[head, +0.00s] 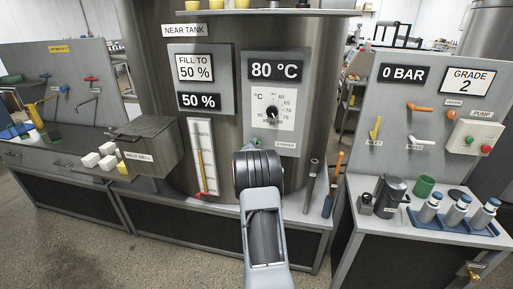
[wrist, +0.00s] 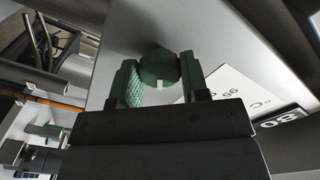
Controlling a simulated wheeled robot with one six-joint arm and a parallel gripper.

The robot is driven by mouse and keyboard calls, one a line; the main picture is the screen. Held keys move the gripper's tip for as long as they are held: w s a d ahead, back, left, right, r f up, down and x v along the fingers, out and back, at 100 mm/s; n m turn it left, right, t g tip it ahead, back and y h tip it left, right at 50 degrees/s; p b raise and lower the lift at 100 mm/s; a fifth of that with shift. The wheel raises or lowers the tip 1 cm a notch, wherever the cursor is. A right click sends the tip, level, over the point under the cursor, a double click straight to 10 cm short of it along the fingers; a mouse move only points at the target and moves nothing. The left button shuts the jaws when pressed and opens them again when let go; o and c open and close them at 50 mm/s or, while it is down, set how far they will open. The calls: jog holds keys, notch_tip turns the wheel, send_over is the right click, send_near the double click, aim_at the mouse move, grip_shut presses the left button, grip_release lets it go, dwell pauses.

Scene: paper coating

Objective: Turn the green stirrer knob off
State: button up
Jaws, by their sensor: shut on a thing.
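The green stirrer knob (wrist: 158,65) is round with a small white mark on its near lower edge. It sits on the grey panel of the near tank. My gripper (wrist: 160,80) has its green-padded fingers on either side of the knob, shut on it. In the head view a sliver of the green knob (head: 255,141) shows beside the "STIRRER" label (head: 285,145). My arm hides the fingers and the rest of the knob there.
Just above the knob is a white temperature dial (head: 271,108) and an "80 °C" sign (head: 275,69). A level gauge (head: 202,157) is to the left. Valve panel (head: 400,150) and bottles (head: 430,207) stand at right. A grey melt-well box (head: 145,147) stands at left.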

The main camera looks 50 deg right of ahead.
jog(key=shift+s+f+n+b, duration=0.1)
jog(key=shift+n+b, duration=0.9)
jog(key=shift+n, duration=1.9)
jog(key=shift+f+n+b, duration=0.1)
jog(key=shift+n+b, duration=0.9)
jog(key=shift+n, duration=2.2)
jog(key=o, duration=0.7)
jog(key=shift+d, duration=0.15)
jog(key=shift+o, duration=1.1)
jog(key=shift+r, duration=0.1)
jog(key=b+v, duration=0.2)
jog(key=v, duration=1.2)
